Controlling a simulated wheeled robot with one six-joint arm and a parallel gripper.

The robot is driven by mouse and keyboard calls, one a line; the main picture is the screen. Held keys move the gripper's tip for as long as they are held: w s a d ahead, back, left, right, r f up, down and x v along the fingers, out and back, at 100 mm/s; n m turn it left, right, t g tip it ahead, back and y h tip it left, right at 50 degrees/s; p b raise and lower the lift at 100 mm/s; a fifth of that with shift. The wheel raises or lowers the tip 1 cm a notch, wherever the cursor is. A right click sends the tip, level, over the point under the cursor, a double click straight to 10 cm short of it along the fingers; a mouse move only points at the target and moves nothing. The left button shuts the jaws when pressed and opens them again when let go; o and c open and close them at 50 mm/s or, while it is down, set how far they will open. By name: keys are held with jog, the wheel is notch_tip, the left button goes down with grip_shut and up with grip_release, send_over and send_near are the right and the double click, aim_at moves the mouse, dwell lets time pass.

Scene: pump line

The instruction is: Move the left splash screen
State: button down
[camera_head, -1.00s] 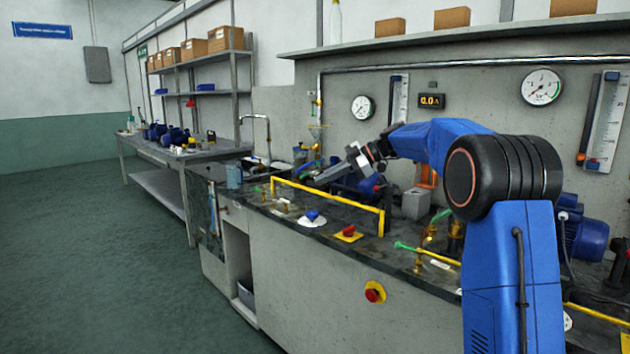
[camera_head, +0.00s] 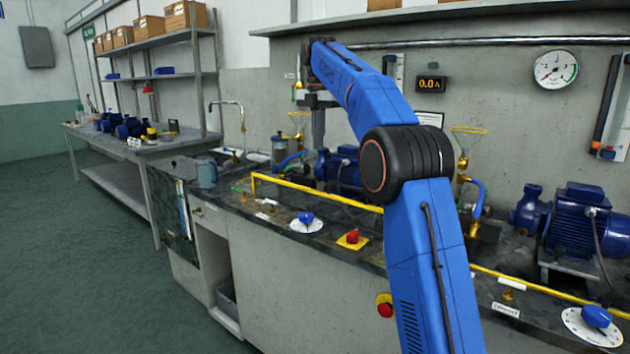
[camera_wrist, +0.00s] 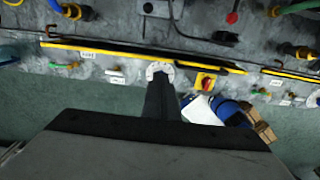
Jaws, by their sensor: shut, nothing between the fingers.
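The left splash screen seems to be the one with the long yellow top edge (camera_head: 318,192) at the front of the bench. Its panel is hard to make out. In the wrist view a yellow bar (camera_wrist: 140,56) crosses the bench, and a second shorter yellow bar (camera_wrist: 290,73) lies to its right. My gripper (camera_head: 318,138) points down above the bench, shut and empty, appearing above the yellow edge in the head view. In the wrist view my gripper (camera_wrist: 160,85) ends over a white dial, apart from the bar as far as I can tell.
A blue-knob dial (camera_head: 306,221) and a red knob on a yellow plate (camera_head: 352,237) sit in front of the yellow edge. A blue pump (camera_head: 340,168) stands behind it. Floor at left is free.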

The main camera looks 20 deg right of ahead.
aim_at(318, 194)
notch_tip(318, 194, down, 13)
jog(key=shift+f, duration=0.15)
dwell(0.4)
jog(key=shift+f, duration=2.3)
